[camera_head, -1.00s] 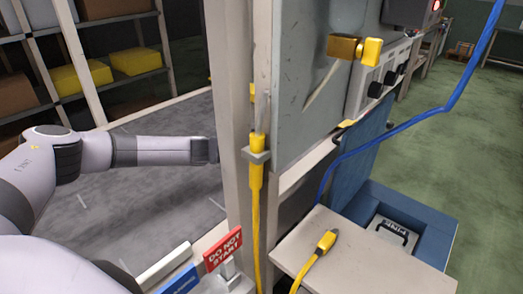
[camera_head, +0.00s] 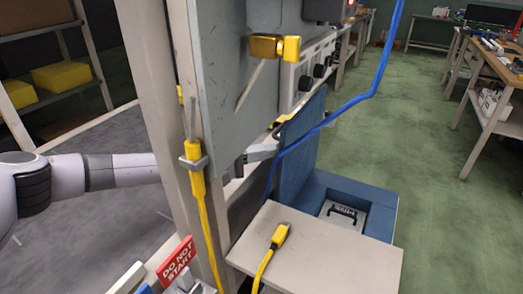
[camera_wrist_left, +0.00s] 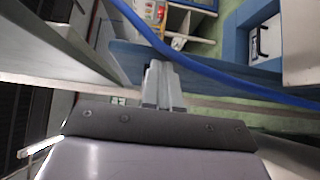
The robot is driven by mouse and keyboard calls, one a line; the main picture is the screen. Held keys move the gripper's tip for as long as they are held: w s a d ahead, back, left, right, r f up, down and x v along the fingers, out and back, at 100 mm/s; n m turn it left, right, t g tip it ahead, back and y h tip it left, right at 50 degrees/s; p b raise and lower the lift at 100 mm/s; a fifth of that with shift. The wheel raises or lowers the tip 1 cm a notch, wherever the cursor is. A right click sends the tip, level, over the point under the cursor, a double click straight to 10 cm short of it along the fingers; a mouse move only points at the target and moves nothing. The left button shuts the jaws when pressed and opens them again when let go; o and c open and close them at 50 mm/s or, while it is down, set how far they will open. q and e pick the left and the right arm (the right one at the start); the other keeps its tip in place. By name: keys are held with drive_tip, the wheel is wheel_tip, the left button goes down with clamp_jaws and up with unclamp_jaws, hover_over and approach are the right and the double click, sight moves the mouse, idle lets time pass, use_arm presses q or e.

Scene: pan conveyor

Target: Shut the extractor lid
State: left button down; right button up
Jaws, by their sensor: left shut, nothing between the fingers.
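The blue extractor (camera_head: 385,190) stands on the floor right of the grey post, with a grey handled insert marked FINE (camera_head: 345,213) inside it. Its blue lid (camera_head: 303,135) stands upright, open, at the left side of the box. My left gripper (camera_head: 268,147) reaches from behind the post to near the lid's left face; part of it is hidden by the post and panel. In the left wrist view its fingers (camera_wrist_left: 160,85) are shut and empty, close to the lid (camera_wrist_left: 135,62). I cannot tell whether they touch it. My right gripper is not in view.
A blue hose (camera_head: 345,108) crosses in front of the lid. A beige shelf (camera_head: 335,250) with a yellow plug (camera_head: 280,236) sits in front of the extractor. The grey post (camera_head: 165,110) and panel (camera_head: 228,80) stand left. Green floor is open at right.

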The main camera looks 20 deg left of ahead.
use_arm(q)
drive_tip(key=d, duration=0.1)
drive_tip(key=d+p, duration=0.2)
drive_tip(key=shift+s+d+r, duration=0.2)
drive_tip(key=shift+s+d, duration=0.15)
idle(0.3)
